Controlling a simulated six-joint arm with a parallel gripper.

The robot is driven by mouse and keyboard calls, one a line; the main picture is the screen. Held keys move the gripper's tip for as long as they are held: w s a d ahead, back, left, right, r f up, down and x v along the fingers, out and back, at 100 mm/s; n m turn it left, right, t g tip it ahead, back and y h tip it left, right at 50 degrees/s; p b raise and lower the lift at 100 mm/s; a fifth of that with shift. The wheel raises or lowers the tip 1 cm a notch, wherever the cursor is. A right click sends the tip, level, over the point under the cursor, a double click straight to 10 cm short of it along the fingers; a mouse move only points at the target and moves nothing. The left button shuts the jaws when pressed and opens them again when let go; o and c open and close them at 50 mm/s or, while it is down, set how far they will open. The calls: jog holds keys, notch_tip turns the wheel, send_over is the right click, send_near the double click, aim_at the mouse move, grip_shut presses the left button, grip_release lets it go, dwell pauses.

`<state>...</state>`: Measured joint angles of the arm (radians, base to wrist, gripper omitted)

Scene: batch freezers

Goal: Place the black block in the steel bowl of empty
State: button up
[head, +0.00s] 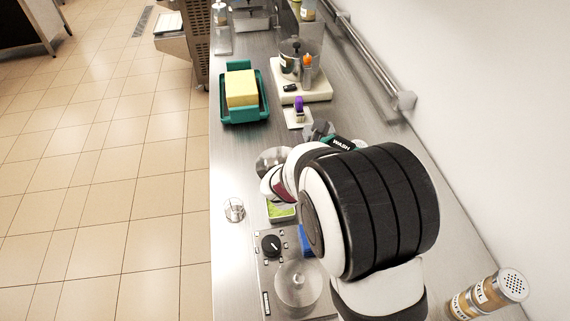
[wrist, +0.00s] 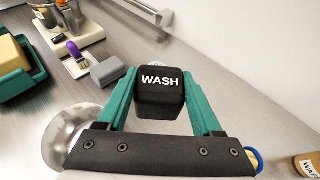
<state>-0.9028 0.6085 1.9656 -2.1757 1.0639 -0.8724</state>
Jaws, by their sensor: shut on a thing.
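My gripper (wrist: 160,84) is shut on a black block (wrist: 160,101) with WASH in white letters on its face, held between two green fingers. In the head view the block (head: 342,143) shows just beyond my arm, over the steel counter. A round steel bowl (wrist: 62,136) lies to the lower left of the block in the wrist view, partly covered by my gripper's body. The bowl (head: 268,160) also shows in the head view, partly behind my arm. The block is apart from the bowl, to its right. I see no word "empty" on the bowl.
A grey block (wrist: 108,71) lies near the held block. Farther off are a purple-handled brush (head: 299,106), a green tray (head: 262,112) with a yellow block (head: 241,88), and a steel pot (head: 291,66). A small metal cup (head: 234,210) stands at the left edge. The wall rail (head: 375,65) runs along the right.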

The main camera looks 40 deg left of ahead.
jog(key=s+a+f, duration=0.4)
jog(key=a+f, duration=0.6)
jog(key=a, duration=0.3)
jog(key=shift+f+n+y, duration=0.25)
jog(key=shift+n+y, duration=0.05)
jog(key=shift+y, duration=0.1)
jog(key=shift+f, duration=0.15)
jog(key=shift+f, duration=0.1)
jog(key=o, duration=1.4)
jog(key=shift+o, duration=0.2)
